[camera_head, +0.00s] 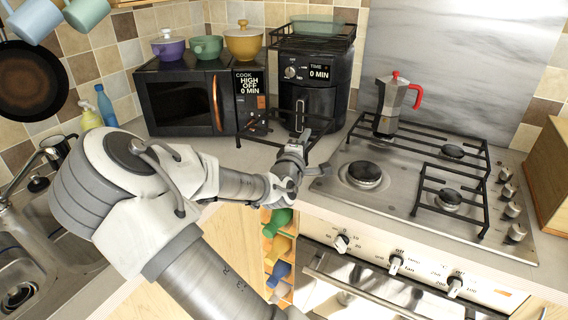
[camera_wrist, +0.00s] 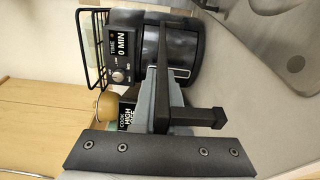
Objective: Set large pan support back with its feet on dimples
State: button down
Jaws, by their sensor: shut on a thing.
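The large pan support (camera_head: 262,121) is a black bar frame held in the air in front of the air fryer, to the left of the hob (camera_head: 335,190). My gripper (camera_head: 301,142) is shut on one of its bars. In the wrist view, the large pan support (camera_wrist: 200,117) shows as a black bar between the fingers (camera_wrist: 162,105), with a square-ended foot pointing right. The rest of the frame is mostly hidden there. The hob's left front burner (camera_head: 365,174) is bare. The dimples are too small to make out.
A moka pot (camera_head: 394,105) with a red handle stands at the back of the hob on another support (camera_head: 425,142). A smaller support (camera_head: 450,204) sits at the right front. The air fryer (camera_head: 308,88) and microwave (camera_head: 185,100) stand behind my gripper.

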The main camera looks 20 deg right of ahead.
jog(key=shift+w+d+r, duration=0.1)
jog(key=shift+w, duration=0.05)
notch_tip(320, 180, down, 10)
jog(key=shift+r+b, duration=0.25)
jog(key=shift+b, duration=0.75)
jog(key=shift+f, duration=0.2)
jog(key=c, duration=0.9)
grip_release()
jog(key=shift+c, duration=0.2)
jog(key=shift+f, duration=0.1)
